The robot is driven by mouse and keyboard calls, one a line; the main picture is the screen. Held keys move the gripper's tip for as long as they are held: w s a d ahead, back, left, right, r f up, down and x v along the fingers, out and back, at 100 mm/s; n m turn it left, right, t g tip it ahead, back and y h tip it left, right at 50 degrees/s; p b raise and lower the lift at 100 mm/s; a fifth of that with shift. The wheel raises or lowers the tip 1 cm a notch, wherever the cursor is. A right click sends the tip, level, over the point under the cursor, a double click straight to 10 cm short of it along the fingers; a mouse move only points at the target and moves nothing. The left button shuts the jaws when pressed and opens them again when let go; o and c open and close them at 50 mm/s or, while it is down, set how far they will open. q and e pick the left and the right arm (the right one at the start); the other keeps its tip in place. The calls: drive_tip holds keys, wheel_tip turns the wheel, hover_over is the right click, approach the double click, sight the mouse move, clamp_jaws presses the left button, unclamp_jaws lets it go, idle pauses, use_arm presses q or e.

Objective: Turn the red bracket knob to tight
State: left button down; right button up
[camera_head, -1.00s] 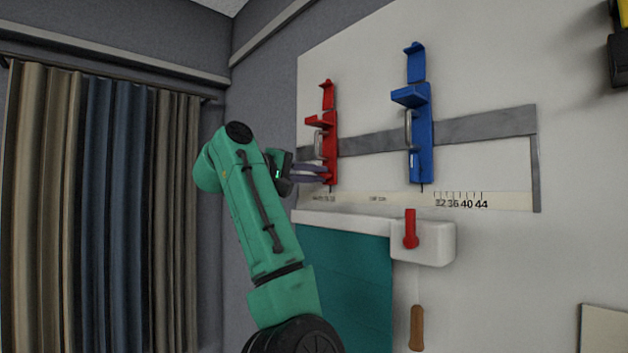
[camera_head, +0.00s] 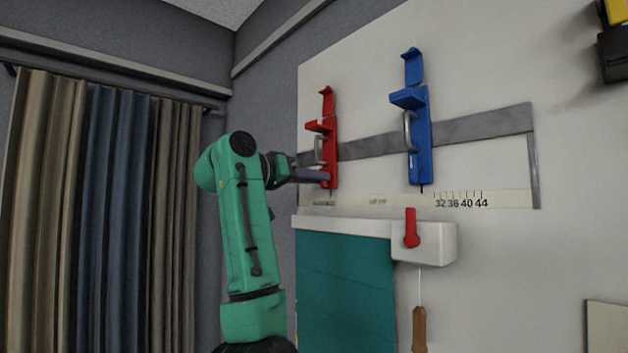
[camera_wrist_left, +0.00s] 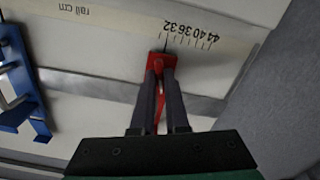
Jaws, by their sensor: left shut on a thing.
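The red bracket (camera_head: 329,140) is mounted upright on the grey rail at the wall panel, with an arm sticking out to the left and a grey handle. My left gripper (camera_head: 322,177) reaches in from the left and is shut on the bracket's lower end, where the knob sits; the knob itself is largely hidden. In the left wrist view the two dark fingers (camera_wrist_left: 161,82) lie on either side of a red part of the bracket (camera_wrist_left: 160,60), just by the number scale. I cannot read the knob's setting. My right gripper is not in view.
A blue bracket (camera_head: 421,130) sits to the right on the same rail (camera_head: 480,126). Below are a white box (camera_head: 440,243) with a red lever (camera_head: 411,228), a hanging wooden handle (camera_head: 419,329) and a teal panel (camera_head: 345,290). Curtains (camera_head: 100,200) hang at left.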

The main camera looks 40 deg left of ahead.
use_arm(q)
drive_tip(key=shift+r+m, duration=0.15)
drive_tip(key=shift+m, duration=1.55)
drive_tip(key=c, duration=1.2)
unclamp_jaws()
drive_tip(key=s+a+b, duration=0.1)
drive_tip(key=s+b, duration=0.4)
drive_tip(key=s, duration=0.9)
